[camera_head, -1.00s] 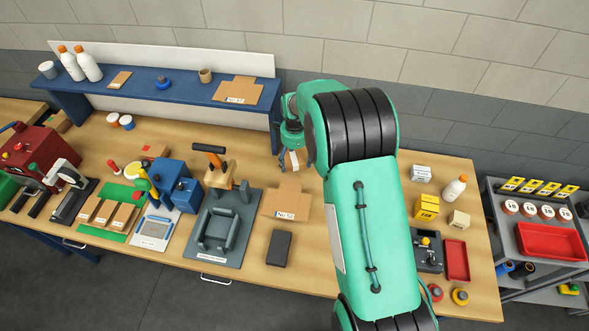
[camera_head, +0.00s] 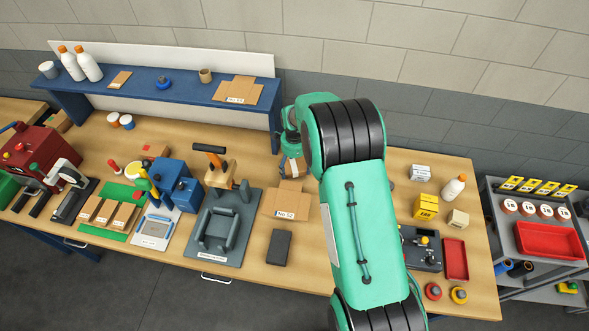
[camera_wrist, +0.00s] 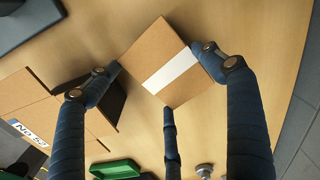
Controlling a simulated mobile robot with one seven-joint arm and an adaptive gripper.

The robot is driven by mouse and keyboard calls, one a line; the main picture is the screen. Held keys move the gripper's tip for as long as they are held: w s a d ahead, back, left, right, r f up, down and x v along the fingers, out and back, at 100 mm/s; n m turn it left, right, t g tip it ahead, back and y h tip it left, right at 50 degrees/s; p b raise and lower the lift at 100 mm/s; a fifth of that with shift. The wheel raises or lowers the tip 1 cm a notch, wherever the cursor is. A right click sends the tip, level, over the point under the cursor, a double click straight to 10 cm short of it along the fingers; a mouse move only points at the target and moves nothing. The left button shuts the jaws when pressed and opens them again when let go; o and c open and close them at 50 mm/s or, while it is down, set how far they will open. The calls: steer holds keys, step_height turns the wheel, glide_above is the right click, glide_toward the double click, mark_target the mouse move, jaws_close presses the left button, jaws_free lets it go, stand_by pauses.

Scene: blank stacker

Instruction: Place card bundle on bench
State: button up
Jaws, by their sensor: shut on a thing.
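The card bundle (camera_wrist: 165,70) is a brown stack with a white band across it. In the wrist view it lies between the blue fingers of my gripper (camera_wrist: 160,85), which are shut on it. In the head view the bundle (camera_head: 292,168) shows in part below my gripper (camera_head: 291,150), left of my arm. It is over the wooden bench (camera_head: 310,265), behind the flat carton marked No 52 (camera_head: 288,200). I cannot tell whether its underside touches the bench top.
A dark grey block (camera_head: 279,248) lies in front of the carton, with a grey fixture (camera_head: 220,230) to its left. A blue shelf (camera_head: 190,92) stands behind. A yellow box (camera_head: 426,207) and a red tray (camera_head: 456,259) are right. A green tray (camera_wrist: 116,168) shows in the wrist view.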

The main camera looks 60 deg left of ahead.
mark_target(295, 169)
steer(key=shift+f, duration=0.85)
steer(key=shift+f, duration=0.2)
steer(key=o, duration=1.2)
steer(key=shift+c, duration=0.2)
steer(key=shift+r, duration=0.15)
step_height(295, 169, up, 12)
steer(key=b, duration=0.1)
steer(key=shift+w+r, duration=0.1)
steer(key=shift+r, duration=0.05)
